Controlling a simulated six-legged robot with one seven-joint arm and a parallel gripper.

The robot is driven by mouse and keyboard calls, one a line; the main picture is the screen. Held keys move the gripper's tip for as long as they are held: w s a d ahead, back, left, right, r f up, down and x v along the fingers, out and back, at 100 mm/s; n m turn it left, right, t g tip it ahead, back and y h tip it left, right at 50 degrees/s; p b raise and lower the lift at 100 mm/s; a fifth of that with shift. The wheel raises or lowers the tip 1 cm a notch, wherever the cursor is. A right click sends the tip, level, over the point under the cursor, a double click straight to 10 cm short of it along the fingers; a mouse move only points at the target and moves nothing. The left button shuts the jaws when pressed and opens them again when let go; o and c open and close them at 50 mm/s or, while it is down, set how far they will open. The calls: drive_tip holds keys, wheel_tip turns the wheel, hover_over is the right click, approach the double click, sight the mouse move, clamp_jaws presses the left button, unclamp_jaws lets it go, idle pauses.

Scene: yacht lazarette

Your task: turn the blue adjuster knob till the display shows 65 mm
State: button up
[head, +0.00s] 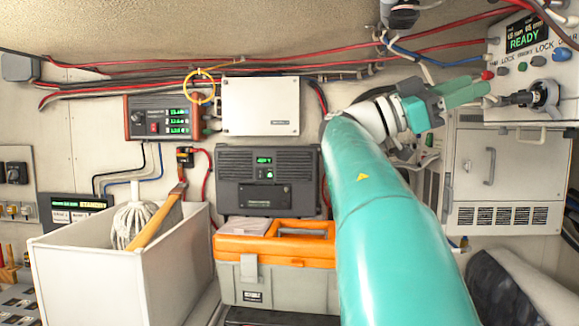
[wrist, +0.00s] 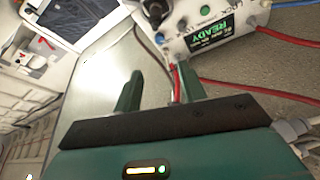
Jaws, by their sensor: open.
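The blue adjuster knob (head: 561,54) is on the white control panel at the upper right of the head view. A blue knob also shows at the top of the wrist view (wrist: 180,23), beside the lit display. The display (head: 525,36) reads READY in green, with smaller text above it that I cannot read surely; it also shows in the wrist view (wrist: 212,30). My gripper (head: 482,90) is in front of and below the panel's left part, apart from the blue knob. In the wrist view its two fingers (wrist: 158,90) are spread with nothing between them.
Red and blue cables (head: 435,62) run along the wall to the panel. A white vented cabinet (head: 505,180) stands below. An orange-lidded toolbox (head: 275,245) and a white bin (head: 100,270) are at left.

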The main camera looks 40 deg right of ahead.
drive_tip(key=w+a+f+n+t+y, duration=0.1)
drive_tip(key=w+a+f+n+t, duration=0.2)
drive_tip(key=f+n+t, duration=0.5)
drive_tip(key=w+a+f+n+t+y, duration=0.1)
drive_tip(key=w+a+f+n+t, duration=0.3)
drive_tip(key=f, duration=0.7)
drive_tip(key=w+a+f+n+t+y, duration=0.1)
drive_tip(key=w+a+f+n+t, duration=0.15)
drive_tip(key=f+n+t, duration=0.45)
drive_tip(key=a+f+n+t+y, duration=0.1)
drive_tip(key=a+f+n+y, duration=0.5)
drive_tip(key=a+f, duration=0.6)
drive_tip(key=s+a+f+n+t+y, duration=0.1)
drive_tip(key=a+f+n+y, duration=0.4)
drive_tip(key=a+f, duration=0.8)
drive_tip(key=a+n+t, duration=0.1)
drive_tip(key=a, duration=0.3)
drive_tip(key=shift+f+n+y, duration=0.3)
drive_tip(key=shift+y, duration=0.1)
drive_tip(key=shift+s+d, duration=0.1)
drive_tip(key=shift+s, duration=0.05)
drive_tip(key=shift+c, duration=0.5)
drive_tip(key=shift+d, duration=0.15)
